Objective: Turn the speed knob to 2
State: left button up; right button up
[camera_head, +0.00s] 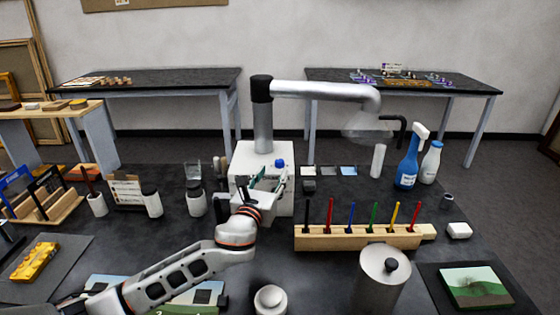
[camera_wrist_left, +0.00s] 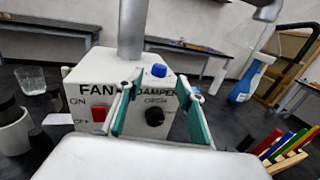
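A white control box (camera_head: 250,158) stands mid-table under a grey extraction arm; it also fills the middle of the left wrist view (camera_wrist_left: 95,72). Its front reads FAN and DAMPER, with a red switch (camera_wrist_left: 99,113) and a black knob (camera_wrist_left: 155,117). A blue knob (camera_wrist_left: 159,70) sits on its top, also visible in the head view (camera_head: 280,162). No speed label or number is readable. My left gripper (camera_head: 268,178) is at the box's front, fingers apart and empty. In the left wrist view its fingertips (camera_wrist_left: 160,79) flank the blue knob from nearer the camera; contact cannot be seen. My right gripper is out of view.
A wooden rack (camera_head: 345,238) of coloured-handled tools stands right of my left arm. A metal canister (camera_head: 382,280) is in front of it. White jars (camera_head: 196,204) stand to the left, a blue spray bottle (camera_head: 407,168) to the right. The extraction pipe (camera_head: 263,125) rises behind the box.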

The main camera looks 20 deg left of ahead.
aim_at(278, 163)
pick_arm(q)
jog(key=w, duration=0.6)
jog(key=shift+w, duration=0.3)
grip_shut()
